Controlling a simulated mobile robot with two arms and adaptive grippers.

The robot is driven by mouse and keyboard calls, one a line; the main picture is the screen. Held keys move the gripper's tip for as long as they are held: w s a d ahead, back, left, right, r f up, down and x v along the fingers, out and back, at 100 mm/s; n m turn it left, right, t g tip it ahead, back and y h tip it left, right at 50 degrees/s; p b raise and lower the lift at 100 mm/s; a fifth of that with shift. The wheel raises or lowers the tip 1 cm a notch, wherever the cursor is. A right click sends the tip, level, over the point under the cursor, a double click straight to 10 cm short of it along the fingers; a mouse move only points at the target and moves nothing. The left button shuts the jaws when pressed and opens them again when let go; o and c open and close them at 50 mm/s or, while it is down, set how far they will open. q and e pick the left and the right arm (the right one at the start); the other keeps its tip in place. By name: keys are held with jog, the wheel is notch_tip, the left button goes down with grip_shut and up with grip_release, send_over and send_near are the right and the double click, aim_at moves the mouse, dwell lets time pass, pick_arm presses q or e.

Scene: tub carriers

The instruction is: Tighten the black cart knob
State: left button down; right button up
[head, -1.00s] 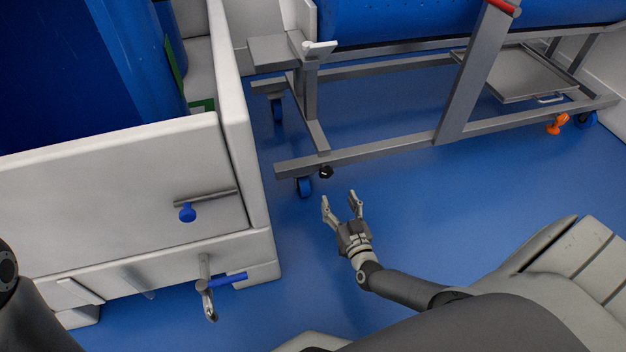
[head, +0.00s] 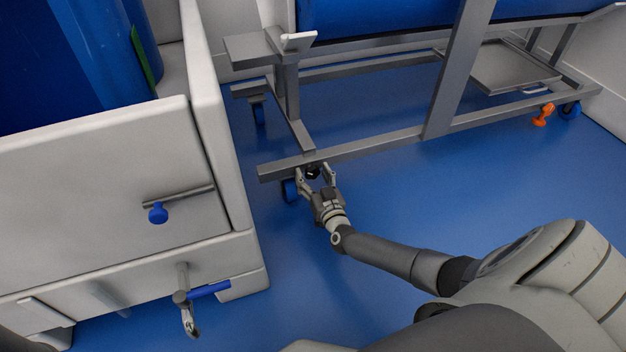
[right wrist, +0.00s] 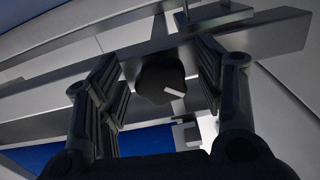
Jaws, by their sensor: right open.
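The black cart knob (head: 313,172) is on the lower front rail of the grey metal cart (head: 375,148), near its left end. In the right wrist view the knob (right wrist: 160,79) is a dark lobed disc with a pale mark on it. My right gripper (head: 316,178) is open, with one finger on each side of the knob. In the right wrist view the right gripper (right wrist: 163,95) also has its fingers on both sides of the knob, with gaps that look clear. Whether a finger touches it I cannot tell. My left gripper is not in view.
A blue caster (head: 290,190) sits under the cart's left end. An orange knob (head: 543,115) is at the cart's right. A white tub carrier (head: 100,190) with a blue knob (head: 158,213) and a blue-handled lever (head: 208,289) stands at left. The blue floor is clear at right.

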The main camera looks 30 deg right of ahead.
jog(key=shift+w, duration=0.1)
jog(key=shift+c, duration=0.2)
jog(key=c, duration=1)
jog(key=shift+m, duration=0.3)
jog(key=m, duration=0.3)
jog(key=shift+a, duration=0.1)
jog(key=m, duration=0.6)
jog(key=shift+a, duration=0.1)
jog(key=shift+r+m, duration=0.1)
jog(key=shift+m, duration=0.2)
jog(key=o, duration=1)
